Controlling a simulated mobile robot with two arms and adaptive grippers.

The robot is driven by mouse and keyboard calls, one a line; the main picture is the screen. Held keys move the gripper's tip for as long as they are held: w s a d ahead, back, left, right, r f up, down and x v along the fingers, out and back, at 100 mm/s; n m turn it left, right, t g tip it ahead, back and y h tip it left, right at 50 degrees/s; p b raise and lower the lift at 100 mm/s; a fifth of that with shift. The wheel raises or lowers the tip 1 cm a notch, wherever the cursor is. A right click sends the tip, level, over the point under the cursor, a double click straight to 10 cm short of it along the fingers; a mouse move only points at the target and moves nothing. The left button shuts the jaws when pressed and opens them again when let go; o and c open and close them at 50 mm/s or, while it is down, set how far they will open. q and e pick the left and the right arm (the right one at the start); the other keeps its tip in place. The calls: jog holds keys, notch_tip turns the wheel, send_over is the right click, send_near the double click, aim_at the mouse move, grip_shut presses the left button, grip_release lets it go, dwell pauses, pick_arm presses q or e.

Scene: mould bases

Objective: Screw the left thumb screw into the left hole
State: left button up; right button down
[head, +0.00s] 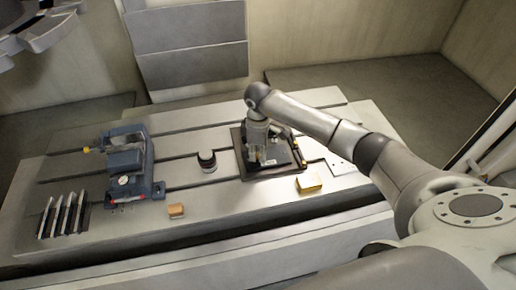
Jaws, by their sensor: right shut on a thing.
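My right gripper (264,161) points down over the dark mould base (282,170), which lies on the slotted table. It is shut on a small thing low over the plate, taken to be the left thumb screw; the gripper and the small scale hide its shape. The left hole is hidden under the gripper, and I cannot tell whether the screw is in it. Small brass-coloured parts (302,164) show along the plate's right side. My left gripper is not in view.
A round black-and-white piece (207,161) stands mid-table. A yellow block (309,183) and a small tan block (176,210) lie near the front edge.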

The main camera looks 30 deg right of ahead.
jog(key=shift+s+f+m, duration=0.25)
jog(key=shift+f+m, duration=0.05)
jog(key=shift+m, duration=0.2)
jog(key=c, duration=1.3)
grip_release()
jog(key=shift+w+r, duration=0.1)
jog(key=shift+r, duration=0.1)
jog(key=shift+w+r+p, duration=0.15)
jog(key=shift+r+p, duration=0.4)
notch_tip(320, 180, up, 4)
jog(key=shift+r+p, duration=0.1)
jog(key=shift+p, duration=0.95)
jog(key=shift+a, duration=0.1)
